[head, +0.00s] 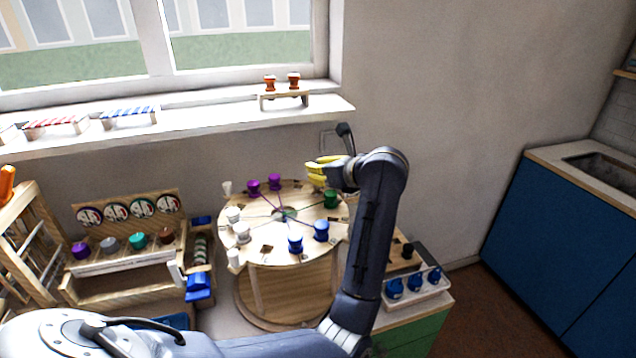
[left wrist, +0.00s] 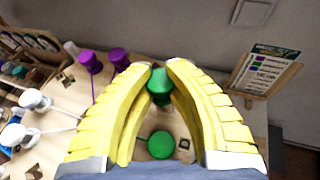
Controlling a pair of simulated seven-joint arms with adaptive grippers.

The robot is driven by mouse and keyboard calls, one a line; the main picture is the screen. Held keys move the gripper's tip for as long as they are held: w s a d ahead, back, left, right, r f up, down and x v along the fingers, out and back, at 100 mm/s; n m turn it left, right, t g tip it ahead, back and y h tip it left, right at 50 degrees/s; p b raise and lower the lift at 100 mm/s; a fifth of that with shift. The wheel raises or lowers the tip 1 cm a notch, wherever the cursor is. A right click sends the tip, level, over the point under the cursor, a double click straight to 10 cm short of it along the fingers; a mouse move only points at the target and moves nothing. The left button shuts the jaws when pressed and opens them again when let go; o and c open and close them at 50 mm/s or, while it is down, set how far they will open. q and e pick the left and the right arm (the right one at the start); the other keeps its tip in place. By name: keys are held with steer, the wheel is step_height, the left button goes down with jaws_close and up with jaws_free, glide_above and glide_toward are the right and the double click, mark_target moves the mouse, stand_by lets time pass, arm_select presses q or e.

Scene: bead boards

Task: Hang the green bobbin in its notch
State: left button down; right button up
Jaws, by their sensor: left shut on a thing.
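My left gripper (head: 317,167) has yellow fingers and is over the far right part of the round wooden board (head: 262,262). In the left wrist view its fingertips (left wrist: 161,72) are shut on a green bobbin (left wrist: 160,88), held between them and partly hidden by them. A second green bobbin (left wrist: 160,145) is on the board below, nearer the wrist; it also shows in the head view (head: 331,198). A small dark notch (left wrist: 183,144) shows beside that bobbin. I cannot tell whether the held bobbin touches the board. My right gripper is not in view.
Two purple bobbins (head: 274,181), two blue bobbins (head: 295,243) and several white ones (head: 234,214) stand around the board, with threads toward its middle. A card on a stand (left wrist: 262,70) is at the right. A tray of blue pieces (head: 415,286) stands right of the board.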

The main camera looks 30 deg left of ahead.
arm_select(q)
steer(key=shift+f, duration=2)
steer(key=shift+f, duration=0.15)
steer(key=c, duration=1.4)
jaws_free()
steer(key=shift+r, duration=0.2)
steer(key=shift+v, duration=2)
